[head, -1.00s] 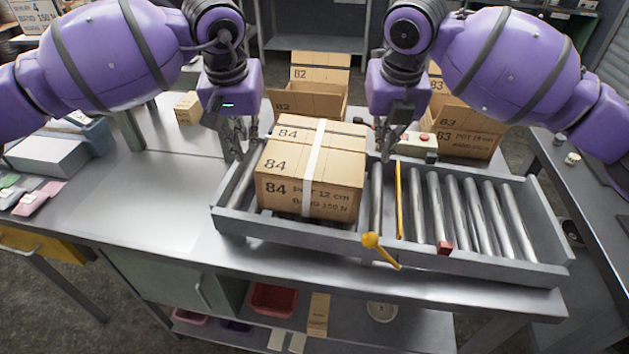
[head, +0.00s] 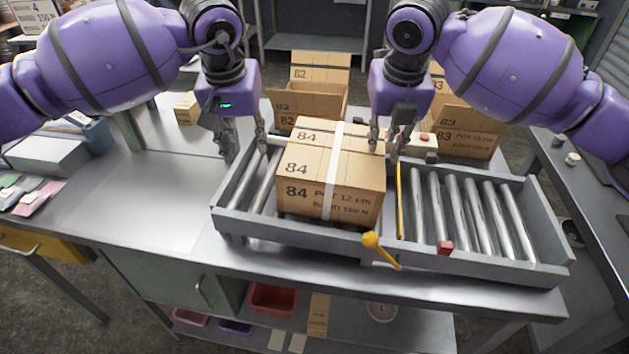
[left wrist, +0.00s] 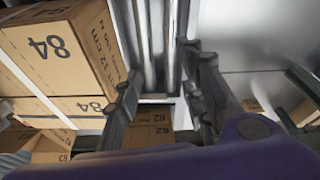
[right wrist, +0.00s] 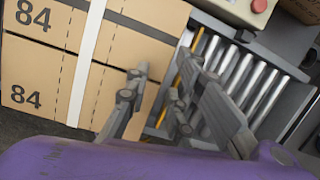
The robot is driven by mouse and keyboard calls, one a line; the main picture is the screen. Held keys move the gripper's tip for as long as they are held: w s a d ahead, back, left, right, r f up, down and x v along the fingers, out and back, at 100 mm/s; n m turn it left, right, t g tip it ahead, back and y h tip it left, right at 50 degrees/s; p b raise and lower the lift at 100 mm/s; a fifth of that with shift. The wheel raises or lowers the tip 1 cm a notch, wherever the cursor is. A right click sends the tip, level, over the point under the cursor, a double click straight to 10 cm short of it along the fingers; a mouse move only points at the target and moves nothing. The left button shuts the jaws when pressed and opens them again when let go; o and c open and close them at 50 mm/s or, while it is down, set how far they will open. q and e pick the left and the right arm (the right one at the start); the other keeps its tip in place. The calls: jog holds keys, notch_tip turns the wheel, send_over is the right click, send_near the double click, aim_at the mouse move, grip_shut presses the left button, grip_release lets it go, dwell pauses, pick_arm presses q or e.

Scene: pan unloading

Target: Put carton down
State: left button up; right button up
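A brown carton marked 84 (head: 312,167) with a white strap sits upright on the roller conveyor (head: 487,262), left of a yellow bar (head: 400,190). It also shows in the left wrist view (left wrist: 75,60) and the right wrist view (right wrist: 120,45). My left gripper (head: 244,143) is open and empty, to the left of the carton with a gap between; its fingers are spread in the left wrist view (left wrist: 165,95). My right gripper (head: 384,145) is open at the carton's right side; in its wrist view (right wrist: 160,105) one finger overlaps the carton's edge. Contact there is unclear.
Open cartons marked 82 (head: 310,100) and 83 (head: 465,130) stand behind the conveyor. A control box with a red button (head: 413,143) is behind the right gripper. A yellow-knobbed lever (head: 372,240) is at the front.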

pick_arm(q)
jog(key=shift+o, duration=1.2)
jog(key=shift+r, duration=0.1)
pick_arm(e)
jog(key=o, duration=0.8)
pick_arm(q)
jog(key=v, duration=1.1)
jog(key=shift+s+r, duration=0.15)
jog(key=shift+r, duration=0.2)
pick_arm(e)
jog(key=v, duration=1.2)
pick_arm(q)
jog(key=shift+f, duration=0.1)
pick_arm(e)
jog(key=shift+s, duration=0.1)
